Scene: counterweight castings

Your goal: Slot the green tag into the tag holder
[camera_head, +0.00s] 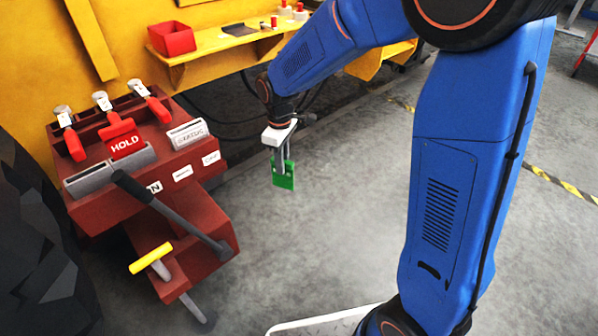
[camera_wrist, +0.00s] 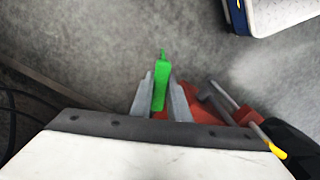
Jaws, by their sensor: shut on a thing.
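My gripper (camera_head: 282,152) hangs over open floor to the right of the red console and is shut on the green tag (camera_head: 284,180). The tag hangs below the fingers, apart from the console. In the wrist view the green tag (camera_wrist: 160,88) stands edge-on between the two grey fingers of my gripper (camera_wrist: 161,82). A pale grey block with lettering (camera_head: 188,133) sits on the console's right side. A grey open-topped trough (camera_head: 88,182) lies along the console's front edge. I cannot tell for certain which of these is the tag holder.
The red console (camera_head: 185,195) carries several red-handled levers and a red HOLD tag (camera_head: 125,141). A dark lever (camera_head: 170,212) and a yellow T-handle (camera_head: 151,258) jut out in front. A yellow shelf (camera_head: 225,45) with a red bin (camera_head: 172,39) is behind.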

